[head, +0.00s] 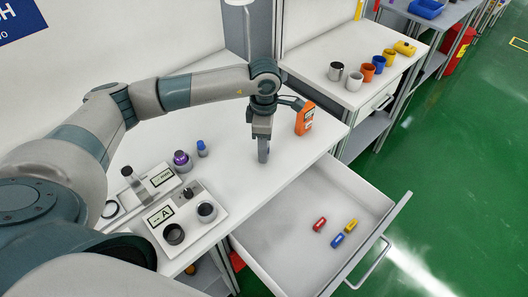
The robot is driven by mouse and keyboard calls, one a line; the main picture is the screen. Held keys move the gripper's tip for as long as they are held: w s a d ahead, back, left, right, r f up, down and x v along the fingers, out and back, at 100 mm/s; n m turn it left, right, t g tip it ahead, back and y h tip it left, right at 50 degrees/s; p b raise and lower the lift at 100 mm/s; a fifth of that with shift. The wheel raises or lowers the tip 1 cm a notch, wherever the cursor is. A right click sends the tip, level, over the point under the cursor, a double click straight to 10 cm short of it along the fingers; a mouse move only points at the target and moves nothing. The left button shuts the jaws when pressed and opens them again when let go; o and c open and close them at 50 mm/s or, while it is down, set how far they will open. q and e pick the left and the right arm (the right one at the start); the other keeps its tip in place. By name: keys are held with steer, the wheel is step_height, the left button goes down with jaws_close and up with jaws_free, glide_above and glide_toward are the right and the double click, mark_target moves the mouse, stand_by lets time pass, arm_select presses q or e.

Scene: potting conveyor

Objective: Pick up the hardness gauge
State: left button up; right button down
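An orange handheld device (305,118) with a small display, which looks like the hardness gauge, is upright near the back right of the white table. A dark piece at its upper left reaches toward my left wrist; I cannot tell whether they touch. My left gripper (263,152) points down over the table, just left of the orange device. Its fingers overlap from this angle, so their opening and anything between them cannot be made out. My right gripper is not in view.
An open drawer (272,245) with red, blue and yellow small items juts from the table front. White instrument boxes (161,214), a purple-topped item (182,160) and a blue bottle (202,148) stand at left. Several cups stand on a side bench (310,63). The table middle is clear.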

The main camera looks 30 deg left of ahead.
arm_select(q)
steer(key=c, duration=1.2)
jaws_close()
